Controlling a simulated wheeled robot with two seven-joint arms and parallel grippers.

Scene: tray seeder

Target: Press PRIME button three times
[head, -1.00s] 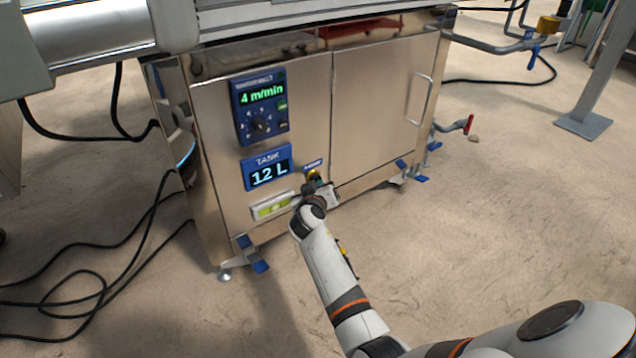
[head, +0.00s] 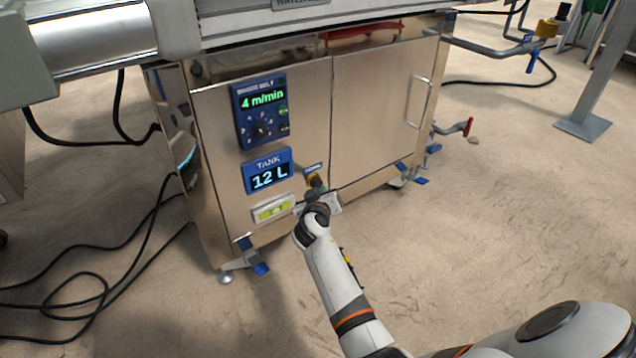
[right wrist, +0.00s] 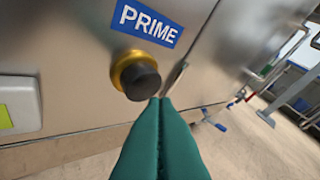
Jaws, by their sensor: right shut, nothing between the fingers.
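The PRIME button is a black round cap in a brass-coloured ring (right wrist: 138,77), on the steel cabinet front under a blue PRIME label (right wrist: 147,24). In the head view the button (head: 312,176) is partly hidden by my right gripper (head: 318,186). In the right wrist view my right gripper (right wrist: 161,101) is shut and empty, its teal fingers pressed together. Their tips appear just below and right of the black cap. I cannot tell whether they touch it. My left gripper is not in view.
A level gauge (head: 273,210) sits left of my right gripper. The cabinet door handle (head: 420,101) is to the right. Black cables lie on the floor at left.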

